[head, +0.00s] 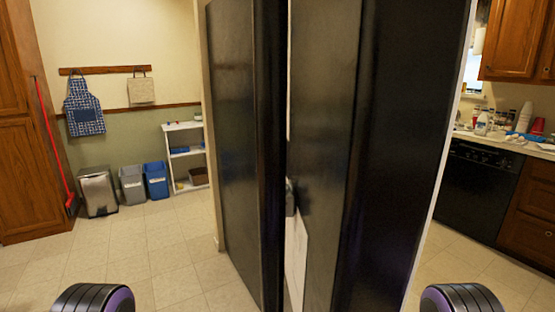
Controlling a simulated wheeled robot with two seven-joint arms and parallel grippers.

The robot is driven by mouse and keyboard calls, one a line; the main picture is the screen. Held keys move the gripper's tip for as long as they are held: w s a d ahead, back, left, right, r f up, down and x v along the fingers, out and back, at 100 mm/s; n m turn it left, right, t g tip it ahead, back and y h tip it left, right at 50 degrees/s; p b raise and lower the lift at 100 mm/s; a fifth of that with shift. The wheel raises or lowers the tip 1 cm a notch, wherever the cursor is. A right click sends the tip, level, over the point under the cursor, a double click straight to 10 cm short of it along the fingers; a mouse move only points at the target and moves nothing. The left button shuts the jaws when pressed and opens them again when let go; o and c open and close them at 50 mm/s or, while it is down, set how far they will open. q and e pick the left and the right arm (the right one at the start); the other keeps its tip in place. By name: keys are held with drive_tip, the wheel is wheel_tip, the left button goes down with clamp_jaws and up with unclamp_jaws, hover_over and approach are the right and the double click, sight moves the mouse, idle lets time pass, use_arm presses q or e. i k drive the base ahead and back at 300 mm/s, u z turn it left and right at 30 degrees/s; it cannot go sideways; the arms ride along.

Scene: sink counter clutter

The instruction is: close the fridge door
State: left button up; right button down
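The black fridge fills the middle of the head view as two tall dark panels. The left panel (232,150) and the right panel (405,150) stand close to me, with a narrow gap between them. White surface shows low in this gap, with a small grey part (291,197) above it. A pale strip runs down the far right edge of the right panel. The door seems to stand partly open, but I cannot tell how far or exactly which panel is the door. Neither gripper is in view; only rounded black and purple parts of my arms show at the bottom.
Tiled floor (165,245) is clear on the left. At the back left stand a steel bin (98,192), a grey bin (132,184), a blue bin (156,180) and a white shelf (186,155). At right are a cluttered counter (510,143) and black dishwasher (478,190).

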sight(376, 86)
drive_tip(key=k, duration=1.65)
drive_tip(key=u, duration=1.4)
drive_tip(key=i, duration=1.35)
drive_tip(key=z, duration=2.2)
drive_tip(key=i, duration=0.45)
